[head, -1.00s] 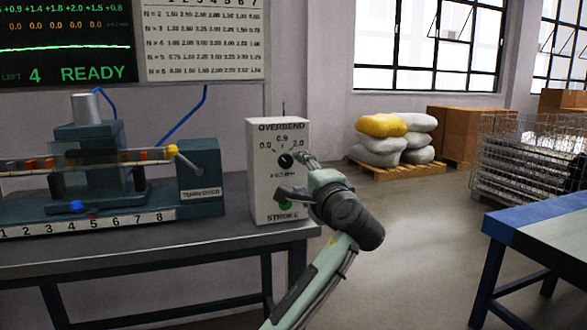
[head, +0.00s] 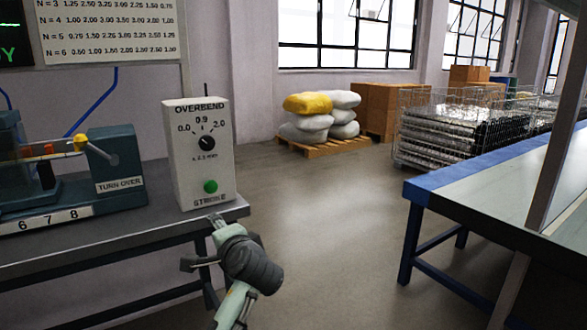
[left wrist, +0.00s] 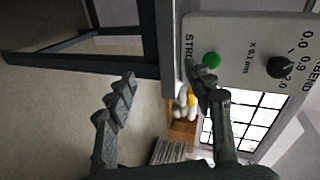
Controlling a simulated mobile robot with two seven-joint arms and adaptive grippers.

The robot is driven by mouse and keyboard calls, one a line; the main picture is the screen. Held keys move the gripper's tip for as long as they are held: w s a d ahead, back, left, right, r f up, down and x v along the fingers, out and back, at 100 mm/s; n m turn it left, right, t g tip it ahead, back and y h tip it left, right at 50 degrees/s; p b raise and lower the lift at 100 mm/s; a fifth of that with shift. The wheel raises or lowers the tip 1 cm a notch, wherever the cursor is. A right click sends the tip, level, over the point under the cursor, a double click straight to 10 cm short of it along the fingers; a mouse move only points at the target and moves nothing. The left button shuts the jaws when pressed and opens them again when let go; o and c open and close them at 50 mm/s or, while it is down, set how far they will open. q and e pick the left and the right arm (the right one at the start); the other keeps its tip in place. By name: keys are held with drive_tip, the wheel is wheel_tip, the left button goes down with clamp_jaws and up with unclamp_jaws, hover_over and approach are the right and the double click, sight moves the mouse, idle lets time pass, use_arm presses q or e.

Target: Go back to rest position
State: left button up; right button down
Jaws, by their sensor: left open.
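My left gripper (head: 202,243) is in the lower middle left of the head view, just below and in front of the workbench's right front corner. It is empty. In the left wrist view its two dark fingers (left wrist: 160,92) are spread apart with nothing between them. The grey control box (head: 205,165) stands above it on the bench, with a green STROKE button (head: 210,187) and a black OVERBEND dial (head: 206,143). The button also shows in the left wrist view (left wrist: 211,60), near one finger; I cannot tell the exact gap. My right gripper is in neither view.
The workbench (head: 120,237) carries a TURN OVER machine (head: 115,170) at left. A blue-edged table (head: 470,207) stands at right. Sacks on a pallet (head: 325,146), brown boxes (head: 388,108) and a wire cage (head: 440,130) are at the back. Open floor lies between bench and table.

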use_arm(q)
drive_tip(key=s+a+f+n+g+h, duration=0.2)
drive_tip(key=s+f, duration=0.4)
drive_tip(key=f, duration=0.6)
drive_tip(key=s+a+f+n+g+h, duration=0.1)
drive_tip(key=s+a+f+g, duration=0.2)
drive_tip(key=s+f, duration=0.65)
drive_tip(key=s+a+f+n+g+h, duration=0.1)
drive_tip(key=s+f+n+g, duration=0.1)
drive_tip(key=s+f, duration=0.6)
drive_tip(key=s+a+f+n+g+h, duration=0.2)
drive_tip(key=s+f+n, duration=0.1)
drive_tip(key=s+f, duration=0.5)
drive_tip(key=s, duration=0.2)
drive_tip(key=shift+s+a+f, duration=0.25)
drive_tip(key=shift+s+a, duration=0.05)
drive_tip(key=shift+s, duration=0.05)
